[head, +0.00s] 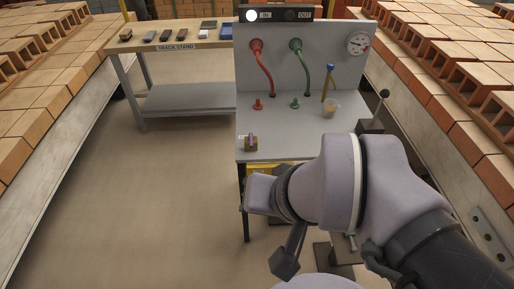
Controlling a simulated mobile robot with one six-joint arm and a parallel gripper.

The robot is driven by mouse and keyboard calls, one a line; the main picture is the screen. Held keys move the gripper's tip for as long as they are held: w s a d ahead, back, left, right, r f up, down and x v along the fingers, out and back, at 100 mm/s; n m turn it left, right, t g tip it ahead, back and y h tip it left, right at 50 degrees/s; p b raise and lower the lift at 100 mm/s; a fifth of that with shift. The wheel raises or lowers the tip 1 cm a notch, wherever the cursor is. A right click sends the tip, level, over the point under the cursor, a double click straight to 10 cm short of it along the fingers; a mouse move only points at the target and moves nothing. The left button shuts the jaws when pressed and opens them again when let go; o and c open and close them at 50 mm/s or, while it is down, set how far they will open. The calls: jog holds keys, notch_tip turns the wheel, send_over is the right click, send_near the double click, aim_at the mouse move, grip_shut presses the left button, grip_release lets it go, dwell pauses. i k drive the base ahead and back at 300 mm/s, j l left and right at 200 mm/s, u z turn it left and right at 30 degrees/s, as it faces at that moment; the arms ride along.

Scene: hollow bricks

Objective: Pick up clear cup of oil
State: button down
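The small clear cup (331,108) holds a pale yellowish liquid. It stands on the right part of the grey bench top (285,148), just below a yellow spout with a blue top (328,82). My arm reaches in from the lower right, with its wrist in front of the bench. A dark part, which looks like my gripper (287,262), hangs below the wrist, well below and to the left of the cup in the picture. I cannot make out two fingers or a gap between them. The cup is apart from my arm and fully visible.
A grey back panel (310,40) carries red and green hoses and a gauge (358,43). A black-knobbed lever (380,105) stands right of the cup. A small brown block (251,144) sits front left. Brick racks line both sides; the floor (160,210) at left is clear.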

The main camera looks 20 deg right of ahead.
aim_at(330, 109)
jog(key=i+z, duration=0.4)
jog(key=i+j+z, duration=0.25)
jog(key=i+z, duration=0.15)
jog(key=i+j+z, duration=0.4)
